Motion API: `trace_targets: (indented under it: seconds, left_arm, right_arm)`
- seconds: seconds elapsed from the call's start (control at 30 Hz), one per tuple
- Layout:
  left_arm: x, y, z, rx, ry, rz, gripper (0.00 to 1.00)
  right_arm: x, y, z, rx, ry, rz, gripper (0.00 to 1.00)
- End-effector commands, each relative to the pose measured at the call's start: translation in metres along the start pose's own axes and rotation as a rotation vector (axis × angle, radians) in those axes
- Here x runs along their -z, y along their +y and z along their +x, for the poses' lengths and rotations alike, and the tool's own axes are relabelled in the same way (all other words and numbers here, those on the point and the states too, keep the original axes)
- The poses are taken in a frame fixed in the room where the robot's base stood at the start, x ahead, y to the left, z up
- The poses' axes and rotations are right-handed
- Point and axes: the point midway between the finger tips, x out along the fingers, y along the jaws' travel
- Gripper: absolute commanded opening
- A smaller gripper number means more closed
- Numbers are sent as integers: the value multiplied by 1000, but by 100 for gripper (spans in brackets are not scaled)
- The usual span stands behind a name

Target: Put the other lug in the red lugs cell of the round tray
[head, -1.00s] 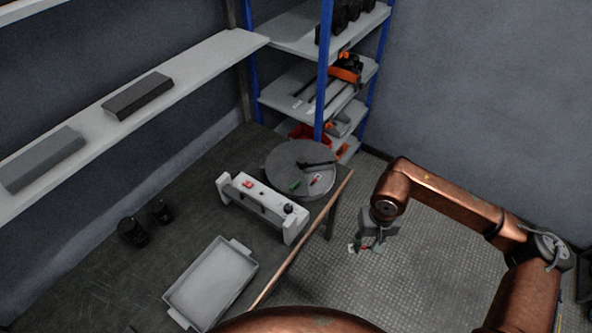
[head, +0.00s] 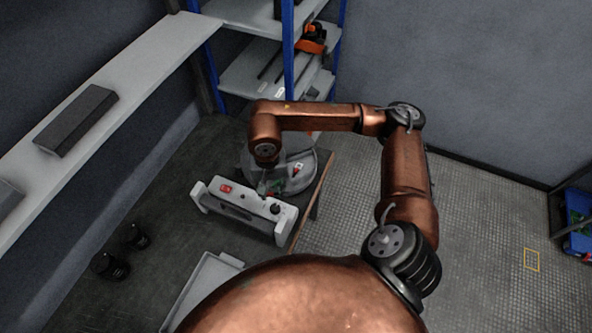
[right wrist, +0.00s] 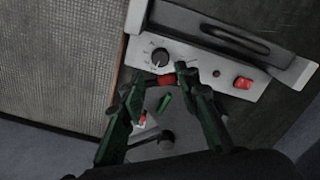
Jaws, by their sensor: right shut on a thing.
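The round grey tray (head: 308,179) stands at the table's back right corner, partly hidden by my right arm. My right gripper (head: 272,188) points down at the tray's near side, behind the white panel box. In the right wrist view its dark green fingers (right wrist: 172,80) are shut on a small red lug (right wrist: 166,79). On the tray below lie a green piece (right wrist: 164,101) and a red and white piece (right wrist: 141,121), apart from the held lug; the red and white piece also shows in the head view (head: 297,168). I cannot make out the cell walls. My left gripper is out of view.
The white panel box (head: 243,207) with a red switch (right wrist: 243,83) and a black knob (right wrist: 160,57) stands close to the tray's near side. A pale rectangular tray (head: 205,285) and two black cylinders (head: 110,266) are on the table. Shelves (head: 262,78) rise behind.

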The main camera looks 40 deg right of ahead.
Motion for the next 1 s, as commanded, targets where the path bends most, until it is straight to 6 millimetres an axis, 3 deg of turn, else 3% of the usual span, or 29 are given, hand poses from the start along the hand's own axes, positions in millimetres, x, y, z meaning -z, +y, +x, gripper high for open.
trace_targets:
  seconds: [0.7,1.0]
  left_arm:
    - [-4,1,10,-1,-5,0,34]
    - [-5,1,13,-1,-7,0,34]
  right_arm:
    - [23,62,18,0,-1,1528,11]
    - [29,83,21,3,9,2021,11]
